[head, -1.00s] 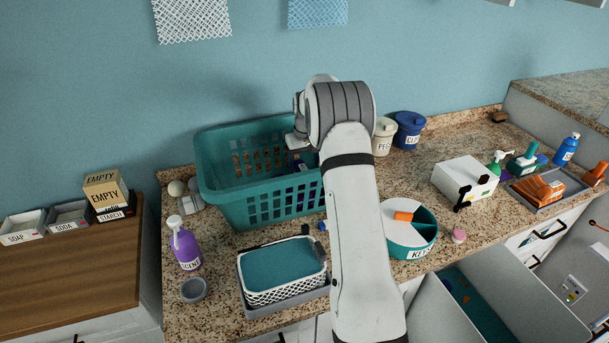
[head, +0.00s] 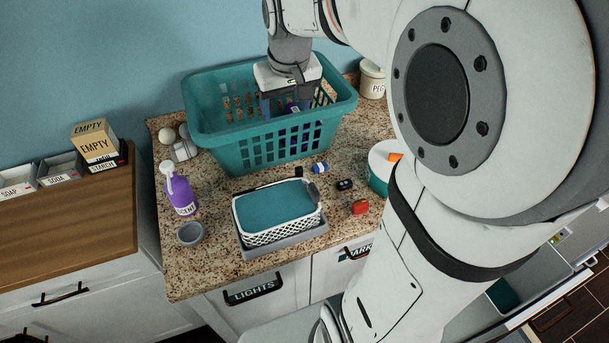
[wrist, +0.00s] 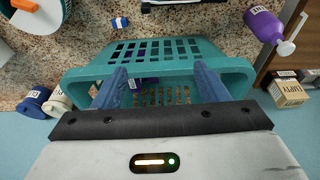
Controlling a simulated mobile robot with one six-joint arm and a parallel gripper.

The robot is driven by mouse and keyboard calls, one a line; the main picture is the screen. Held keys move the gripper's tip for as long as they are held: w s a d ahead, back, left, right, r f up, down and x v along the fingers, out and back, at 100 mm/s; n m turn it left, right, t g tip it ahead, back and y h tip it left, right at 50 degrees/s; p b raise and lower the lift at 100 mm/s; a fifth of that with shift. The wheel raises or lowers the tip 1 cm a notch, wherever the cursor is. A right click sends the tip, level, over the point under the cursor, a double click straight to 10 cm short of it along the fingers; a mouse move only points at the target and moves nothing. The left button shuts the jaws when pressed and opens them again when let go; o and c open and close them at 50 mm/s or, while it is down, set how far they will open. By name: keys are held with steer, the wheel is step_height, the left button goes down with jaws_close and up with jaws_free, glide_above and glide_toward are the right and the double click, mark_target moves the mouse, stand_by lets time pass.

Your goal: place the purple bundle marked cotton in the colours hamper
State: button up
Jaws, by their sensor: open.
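My gripper (head: 287,103) points down into the teal slatted basket (head: 225,148), its two blue fingers apart. In the wrist view my open gripper (wrist: 163,84) spans part of the basket (wrist: 85,72). A small dark purple thing with a white label (wrist: 146,83) lies in the basket below the fingers, nearer the left one. A bit of it shows in the head view (head: 293,108), mostly hidden by the basket and gripper. Its label is too small to read. Nothing is held. I see no hamper labelled colours.
A white basket with a teal top (head: 275,205) stands in front. A purple scent bottle (head: 180,190) and grey cup (head: 191,233) are at left. Small red (head: 360,207), black (head: 344,184) and blue (head: 320,168) items lie on the counter. Drawer fronts below include one marked LIGHTS (head: 252,291).

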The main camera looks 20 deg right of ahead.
steer(key=s+a, duration=0.2)
steer(key=s, duration=0.6)
steer(key=shift+s, duration=0.15)
steer(key=shift+o, duration=0.4)
steer(key=s+f+t, duration=0.1)
steer(key=s+f, duration=0.1)
steer(key=s, duration=0.6)
steer(key=shift+s+a+f, duration=0.25)
steer(key=shift+a+f, duration=0.15)
steer(key=shift+a, duration=0.05)
steer(key=b, duration=0.4)
glide_above(292, 107)
steer(key=s, duration=0.5)
steer(key=shift+g, duration=0.4)
steer(key=f, duration=1.2)
steer(key=shift+d+f, duration=0.35)
steer(key=shift+f, duration=0.05)
steer(key=shift+w+f, duration=0.2)
steer(key=shift+f, duration=0.5)
steer(key=p+x, duration=0.1)
steer(key=x, duration=0.3)
steer(key=p+x, duration=0.1)
steer(key=x, duration=0.1)
steer(key=shift+s+a+f+p, duration=0.1)
steer(key=shift+s+f+p, duration=0.05)
steer(key=shift+s+p, duration=0.15)
steer(key=shift+f, duration=0.2)
